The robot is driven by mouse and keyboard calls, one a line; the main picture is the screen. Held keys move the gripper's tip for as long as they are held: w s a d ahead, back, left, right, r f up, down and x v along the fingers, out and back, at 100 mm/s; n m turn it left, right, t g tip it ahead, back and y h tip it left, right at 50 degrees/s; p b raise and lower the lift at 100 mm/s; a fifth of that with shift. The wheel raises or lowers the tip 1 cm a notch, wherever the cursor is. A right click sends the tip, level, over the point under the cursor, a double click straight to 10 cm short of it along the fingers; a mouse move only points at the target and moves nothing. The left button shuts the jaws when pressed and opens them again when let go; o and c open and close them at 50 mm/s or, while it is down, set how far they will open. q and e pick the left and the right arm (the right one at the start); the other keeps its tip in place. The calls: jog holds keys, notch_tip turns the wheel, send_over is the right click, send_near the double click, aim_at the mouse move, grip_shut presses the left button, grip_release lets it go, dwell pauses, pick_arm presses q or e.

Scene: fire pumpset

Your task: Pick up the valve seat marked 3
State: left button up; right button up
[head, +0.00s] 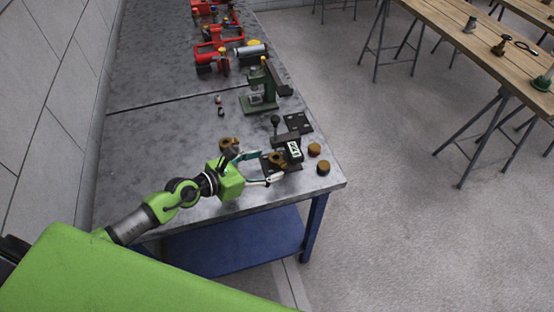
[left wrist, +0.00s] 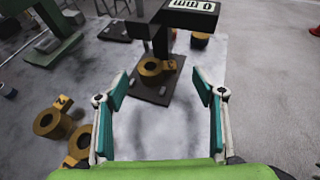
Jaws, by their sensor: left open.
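A brass ring-shaped valve seat (left wrist: 150,72) sits on the dark base plate (left wrist: 150,92) of a small stand, in the middle of the left wrist view. Its tab carries a dark mark that I cannot read surely. My left gripper (left wrist: 161,90) is open and empty, its two teal-padded fingers spread on either side of this seat's line, short of it. In the head view the left gripper (head: 266,167) points at the stand. Two more brass seats lie at lower left in the wrist view: one marked 2 (left wrist: 50,123) and another (left wrist: 78,146) partly hidden by the left finger.
The stand's head with a label (head: 293,151) overhangs the plate. Brass round pieces (head: 314,150) lie right of it near the table edge. A green press (head: 262,90) and red equipment (head: 215,45) stand farther back. Bare metal tabletop (head: 165,130) lies to the left.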

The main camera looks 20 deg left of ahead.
aim_at(279, 159)
pick_arm(q)
jog(key=shift+x, duration=3.1)
jog(key=shift+a, duration=0.15)
jog(key=shift+r, duration=0.1)
jog(key=c, duration=1.4)
